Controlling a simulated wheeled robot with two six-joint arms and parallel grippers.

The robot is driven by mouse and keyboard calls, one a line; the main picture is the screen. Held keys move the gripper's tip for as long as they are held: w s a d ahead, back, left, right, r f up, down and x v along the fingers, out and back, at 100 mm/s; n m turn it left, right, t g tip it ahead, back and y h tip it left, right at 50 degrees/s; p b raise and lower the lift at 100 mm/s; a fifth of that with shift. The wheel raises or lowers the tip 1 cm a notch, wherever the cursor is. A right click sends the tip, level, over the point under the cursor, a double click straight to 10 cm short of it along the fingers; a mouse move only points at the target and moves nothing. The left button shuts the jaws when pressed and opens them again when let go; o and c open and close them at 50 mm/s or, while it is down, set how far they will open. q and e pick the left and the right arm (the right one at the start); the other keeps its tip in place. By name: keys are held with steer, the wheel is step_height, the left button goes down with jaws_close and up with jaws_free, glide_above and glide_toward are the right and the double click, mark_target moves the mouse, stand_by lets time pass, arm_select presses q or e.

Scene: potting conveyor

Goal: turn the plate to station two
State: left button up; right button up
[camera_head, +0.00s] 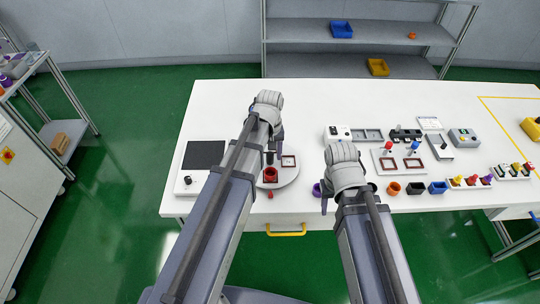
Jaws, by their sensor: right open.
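The round grey plate (289,176) lies on the white table, partly hidden behind my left arm. It bears a red cup (270,175) and a red-edged square frame (289,161). My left gripper (271,157) is over the back left part of the plate, just behind the red cup; whether its fingers are open or touch anything is unclear. My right gripper (323,204) is open at the table's front edge, right of the plate, close to a purple cup (317,189). A small red piece (270,193) shows at the plate's front edge.
The white table behind the plate (225,105) is clear.

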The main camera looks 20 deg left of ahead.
arm_select(q)
jaws_close()
stand_by(1.2)
